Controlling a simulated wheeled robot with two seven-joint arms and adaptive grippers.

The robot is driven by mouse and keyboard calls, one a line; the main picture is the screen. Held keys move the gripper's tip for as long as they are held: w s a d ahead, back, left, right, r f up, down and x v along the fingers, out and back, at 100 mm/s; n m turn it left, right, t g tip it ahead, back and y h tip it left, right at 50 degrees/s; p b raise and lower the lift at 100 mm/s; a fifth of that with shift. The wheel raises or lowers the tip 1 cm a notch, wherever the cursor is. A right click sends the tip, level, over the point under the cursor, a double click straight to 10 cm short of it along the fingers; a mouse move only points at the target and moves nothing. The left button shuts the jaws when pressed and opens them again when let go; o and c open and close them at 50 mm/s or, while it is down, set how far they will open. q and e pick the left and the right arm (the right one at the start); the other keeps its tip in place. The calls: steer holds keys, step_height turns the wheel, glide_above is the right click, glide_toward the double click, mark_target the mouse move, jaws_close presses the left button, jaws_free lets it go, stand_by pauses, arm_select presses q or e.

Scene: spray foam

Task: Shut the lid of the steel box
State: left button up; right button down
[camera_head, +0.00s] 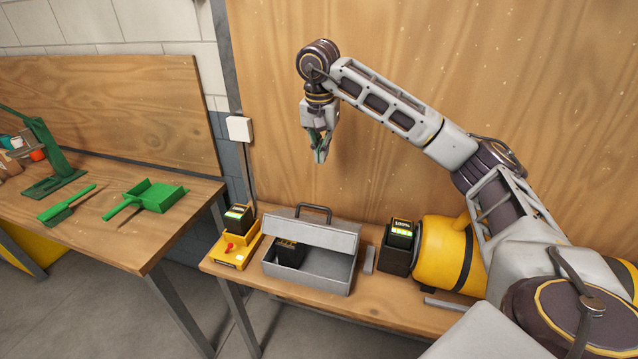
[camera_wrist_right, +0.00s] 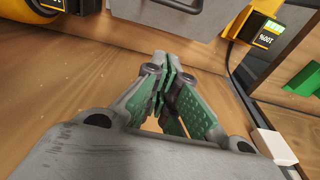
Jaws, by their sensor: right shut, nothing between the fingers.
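The grey steel box (camera_head: 325,283) stands on the right-hand wooden bench with its lid (camera_head: 318,232) raised and the handle on top of the lid. A black battery-like block (camera_head: 291,253) is inside at the left of the box. My right gripper (camera_head: 321,158) hangs above and behind the box, apart from it, with its fingers shut and empty. In the right wrist view the green-padded fingers (camera_wrist_right: 163,80) meet, and part of the box's lid (camera_wrist_right: 170,18) shows beyond them at the top. My left gripper is not in view.
A yellow charger (camera_head: 233,250) with a black battery stands left of the box. Right of it are a small grey bar (camera_head: 369,260), a black battery holder (camera_head: 398,250) and a yellow cylinder (camera_head: 440,252). A green dustpan (camera_head: 158,196) and brush (camera_head: 68,205) lie on the left bench.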

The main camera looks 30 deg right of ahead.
steer(key=shift+f, duration=0.15)
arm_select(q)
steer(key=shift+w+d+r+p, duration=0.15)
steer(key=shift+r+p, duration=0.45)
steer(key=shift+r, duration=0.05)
arm_select(e)
step_height(320, 180, down, 11)
steer(key=s+a, duration=0.1)
steer(key=a, duration=0.1)
steer(key=shift+s, duration=0.3)
stand_by(0.5)
